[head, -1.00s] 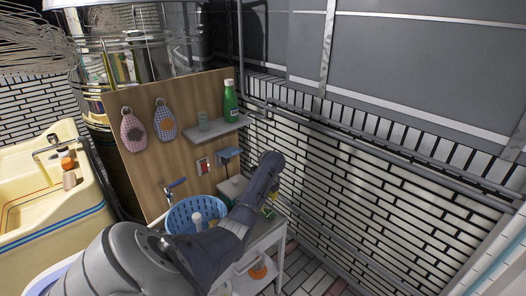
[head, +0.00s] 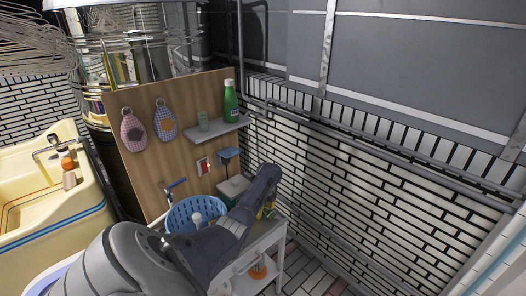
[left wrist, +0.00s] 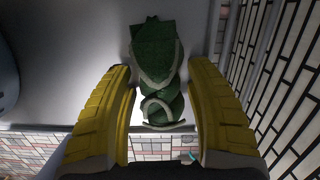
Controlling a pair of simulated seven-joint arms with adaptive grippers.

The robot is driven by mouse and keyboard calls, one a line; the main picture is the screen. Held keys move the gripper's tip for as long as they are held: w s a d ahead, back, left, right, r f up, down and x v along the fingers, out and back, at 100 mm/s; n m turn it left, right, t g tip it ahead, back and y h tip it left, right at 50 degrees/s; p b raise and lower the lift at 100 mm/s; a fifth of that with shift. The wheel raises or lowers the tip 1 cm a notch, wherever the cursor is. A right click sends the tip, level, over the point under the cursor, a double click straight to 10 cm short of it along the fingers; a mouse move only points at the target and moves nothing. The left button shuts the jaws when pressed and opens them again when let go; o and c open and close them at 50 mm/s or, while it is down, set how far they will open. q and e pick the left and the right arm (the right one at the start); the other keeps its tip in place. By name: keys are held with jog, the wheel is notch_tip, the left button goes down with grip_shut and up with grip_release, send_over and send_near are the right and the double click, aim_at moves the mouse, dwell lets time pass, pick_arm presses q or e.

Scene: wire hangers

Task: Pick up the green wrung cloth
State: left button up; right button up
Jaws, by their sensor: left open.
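The green wrung cloth (left wrist: 157,70) shows in the left wrist view. It is twisted, with pale bands, and lies on a grey-white surface. My left gripper (left wrist: 160,88) is open, its yellow fingers on either side of the cloth's near part, with a gap to each side. The cloth's far end reaches beyond the fingertips. In the head view my left gripper (head: 267,210) is low over the right end of the small white table (head: 262,243), and my arm hides most of the cloth. My right gripper is not in view.
A blue basket (head: 185,213) with a white item in it stands left of my gripper. A lidded box (head: 232,188) is behind. A shelf (head: 217,130) holds a green bottle (head: 230,103) and a glass. A tiled wall (head: 350,190) is close on the right.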

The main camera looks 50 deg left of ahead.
pick_arm(q)
jog(key=c, duration=1)
